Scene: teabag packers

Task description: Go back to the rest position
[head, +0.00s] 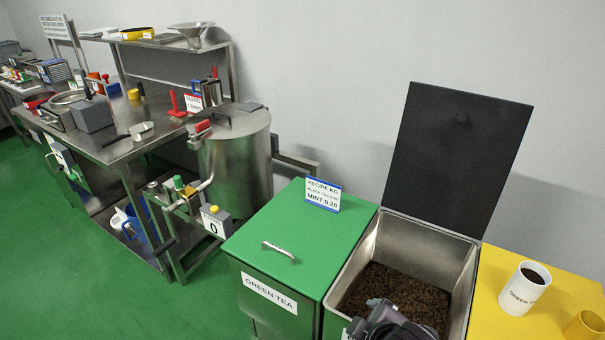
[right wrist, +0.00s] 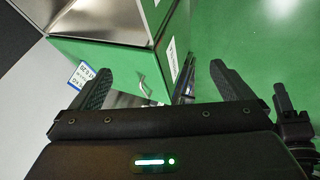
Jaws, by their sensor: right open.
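My right gripper (right wrist: 165,82) is open in the right wrist view, its two dark fingers wide apart with nothing between them. Beyond them are the green bin (right wrist: 105,58) with its handle and the open metal bin (right wrist: 110,18). In the head view, a dark grey part of my arm or gripper shows at the bottom edge, in front of the open bin (head: 365,255); its fingers cannot be made out there. My left gripper is not in view.
The open bin holds dark loose tea (head: 400,292), its black lid (head: 458,155) raised. The closed green bin (head: 290,240) carries a recipe sign (head: 322,195). A white labelled cup (head: 523,290) and yellow cup (head: 584,325) stand right. A steel tank (head: 240,160) and workbench (head: 100,145) stand left. Green floor (head: 60,240) is clear.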

